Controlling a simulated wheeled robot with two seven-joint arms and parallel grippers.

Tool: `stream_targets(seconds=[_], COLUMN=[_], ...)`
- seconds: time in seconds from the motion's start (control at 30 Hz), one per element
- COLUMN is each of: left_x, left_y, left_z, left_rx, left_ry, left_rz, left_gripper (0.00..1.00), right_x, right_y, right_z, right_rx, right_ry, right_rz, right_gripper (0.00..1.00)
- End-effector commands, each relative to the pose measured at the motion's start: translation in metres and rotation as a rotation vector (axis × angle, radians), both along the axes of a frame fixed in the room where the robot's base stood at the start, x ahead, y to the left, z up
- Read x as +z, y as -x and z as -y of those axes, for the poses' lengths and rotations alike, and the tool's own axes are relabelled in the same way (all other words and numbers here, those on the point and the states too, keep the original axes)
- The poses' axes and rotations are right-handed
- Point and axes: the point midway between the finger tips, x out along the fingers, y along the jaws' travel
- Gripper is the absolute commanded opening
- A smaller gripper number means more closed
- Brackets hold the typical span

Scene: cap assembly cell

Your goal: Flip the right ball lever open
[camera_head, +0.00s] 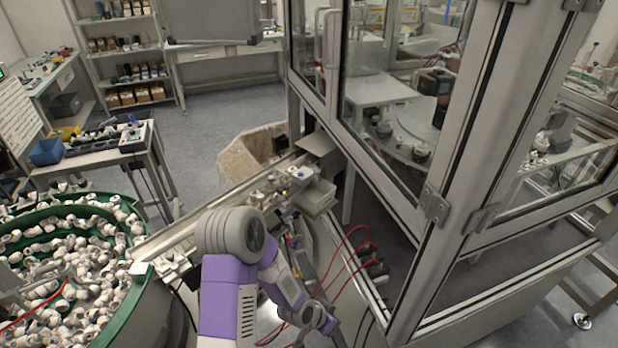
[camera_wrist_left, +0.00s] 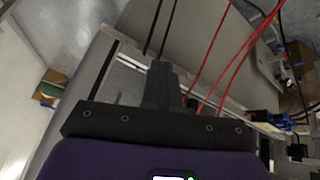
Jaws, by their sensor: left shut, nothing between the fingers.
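My left gripper (camera_wrist_left: 162,85) is shut and empty in the wrist view, its fingers together in front of the dark palm. In the head view my purple arm reaches down beside the machine's lower front, with the wrist low in the picture. Several small dark fittings (camera_head: 372,262) with red hoses sit on the machine's lower ledge, to the right of my wrist. I cannot tell which of them carries the right ball lever, or how it is turned. My right gripper is not in view.
Red hoses (camera_head: 335,275) loop near my forearm, and they also cross the wrist view (camera_wrist_left: 207,60). The glass-and-metal enclosure (camera_head: 440,200) stands at the right. A green-rimmed bowl feeder (camera_head: 130,315) full of white parts is at the left, with a feed rail (camera_head: 190,230) beyond my arm.

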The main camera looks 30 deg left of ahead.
Motion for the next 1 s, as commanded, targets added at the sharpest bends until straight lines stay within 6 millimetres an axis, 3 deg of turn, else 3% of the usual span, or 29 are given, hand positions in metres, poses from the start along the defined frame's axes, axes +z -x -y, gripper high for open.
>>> stream_targets(seconds=[0.03,0.13,0.2,0.3,0.4,0.5,0.6,1.0], left_x=[0.037,0.108,0.158,0.218,0.263,0.291,0.304,0.304], left_y=[-0.036,-0.082,-0.101,-0.111,-0.112,-0.11,-0.108,-0.111], left_z=[-0.034,-0.091,-0.128,-0.167,-0.194,-0.21,-0.217,-0.218], left_rx=[-0.085,-0.283,-0.407,-0.547,-0.65,-0.716,-0.751,-0.76], left_ry=[-0.104,-0.359,-0.557,-0.808,-1.005,-1.136,-1.2,-1.209], left_rz=[0.164,0.431,0.571,0.697,0.762,0.79,0.8,0.801], left_gripper=[0.0,0.0,0.0,0.0,0.0,0.0,0.0,0.0], right_x=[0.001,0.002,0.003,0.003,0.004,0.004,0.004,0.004], right_y=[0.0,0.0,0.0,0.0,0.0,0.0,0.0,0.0], right_z=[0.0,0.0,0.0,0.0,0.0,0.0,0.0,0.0], right_rx=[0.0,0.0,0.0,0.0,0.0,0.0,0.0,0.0], right_ry=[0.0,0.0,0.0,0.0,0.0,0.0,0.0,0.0], right_rz=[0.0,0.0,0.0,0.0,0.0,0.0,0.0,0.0], right_gripper=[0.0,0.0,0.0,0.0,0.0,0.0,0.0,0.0])
